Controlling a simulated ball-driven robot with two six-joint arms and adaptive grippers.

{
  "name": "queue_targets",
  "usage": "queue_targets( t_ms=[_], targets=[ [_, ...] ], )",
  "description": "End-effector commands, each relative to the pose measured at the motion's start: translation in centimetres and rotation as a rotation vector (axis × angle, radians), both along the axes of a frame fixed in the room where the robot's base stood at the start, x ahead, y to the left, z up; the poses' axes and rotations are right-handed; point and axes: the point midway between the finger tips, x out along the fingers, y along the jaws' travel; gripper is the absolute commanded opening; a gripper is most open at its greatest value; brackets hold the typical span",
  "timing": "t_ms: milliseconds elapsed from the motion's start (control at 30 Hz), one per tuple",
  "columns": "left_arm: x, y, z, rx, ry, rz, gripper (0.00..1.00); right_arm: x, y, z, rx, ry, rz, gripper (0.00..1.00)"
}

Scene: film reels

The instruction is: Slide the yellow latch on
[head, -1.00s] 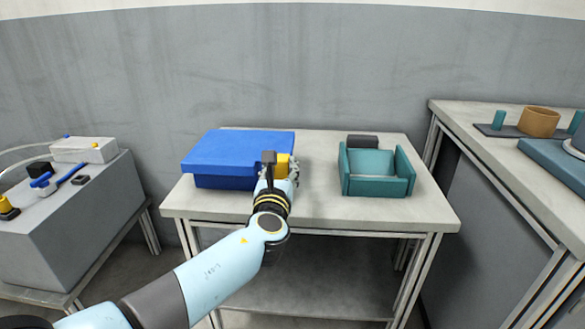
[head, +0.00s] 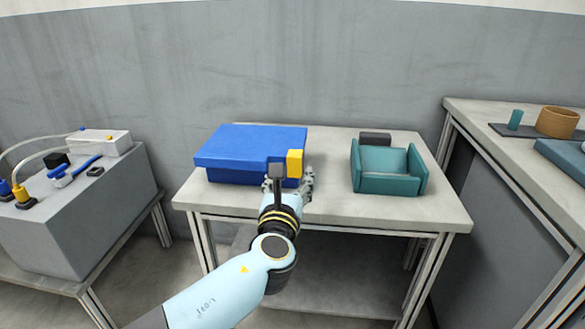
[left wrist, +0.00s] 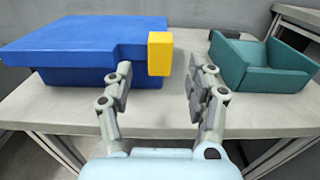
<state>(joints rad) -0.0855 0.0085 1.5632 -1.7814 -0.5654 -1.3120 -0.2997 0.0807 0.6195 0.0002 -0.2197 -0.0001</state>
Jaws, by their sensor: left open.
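A blue box (head: 245,145) with an overhanging lid stands on the middle table. The yellow latch (head: 295,162) is a small block at the lid's front right corner; it also shows in the left wrist view (left wrist: 160,53). My left gripper (head: 290,183) is just in front of and below the latch. In the left wrist view its two fingers (left wrist: 162,82) are spread wide and empty. There the latch shows between them, nearer the left finger, and the gripper does not appear to hold it. My right gripper is out of view.
A teal open tray (head: 390,184) stands right of the box with a dark block (head: 375,139) behind it. Clear tabletop (head: 325,160) lies between box and tray. A grey bench with tools (head: 75,215) is at left, another table (head: 490,130) at right.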

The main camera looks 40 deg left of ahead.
Motion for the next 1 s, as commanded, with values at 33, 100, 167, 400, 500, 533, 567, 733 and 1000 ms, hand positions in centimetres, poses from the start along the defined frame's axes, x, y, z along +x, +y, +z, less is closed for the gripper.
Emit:
queue_targets(
  t_ms=[33, 100, 167, 400, 500, 533, 567, 733, 1000],
  targets=[
    [-1.1, -0.6, -0.1, -0.003, 0.003, 0.000, 0.57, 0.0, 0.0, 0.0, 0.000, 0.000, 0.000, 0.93],
    [-2.3, -1.4, -0.1, -0.002, 0.003, 0.000, 0.57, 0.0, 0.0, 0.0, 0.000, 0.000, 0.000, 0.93],
    [-3.3, -2.0, -0.1, -0.002, 0.003, 0.001, 0.57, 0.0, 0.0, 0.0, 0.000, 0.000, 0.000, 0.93],
    [-5.2, -3.2, 0.0, 0.001, 0.001, 0.000, 0.57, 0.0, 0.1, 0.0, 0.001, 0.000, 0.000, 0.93],
    [-5.3, -3.3, 0.0, 0.001, 0.000, -0.001, 0.57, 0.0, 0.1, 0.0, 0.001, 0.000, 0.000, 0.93],
    [-5.3, -3.3, 0.0, 0.001, 0.000, -0.001, 0.57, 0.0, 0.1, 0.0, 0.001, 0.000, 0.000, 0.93],
    [-5.3, -3.3, 0.0, 0.001, 0.000, -0.001, 0.57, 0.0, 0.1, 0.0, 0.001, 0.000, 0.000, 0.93],
    [-5.3, -3.3, 0.0, -0.002, -0.001, -0.001, 0.49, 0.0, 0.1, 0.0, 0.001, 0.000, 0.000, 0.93],
    [-4.4, -5.4, -3.0, -0.328, -0.065, -0.094, 0.14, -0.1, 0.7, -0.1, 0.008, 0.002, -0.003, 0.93]
  ],
)
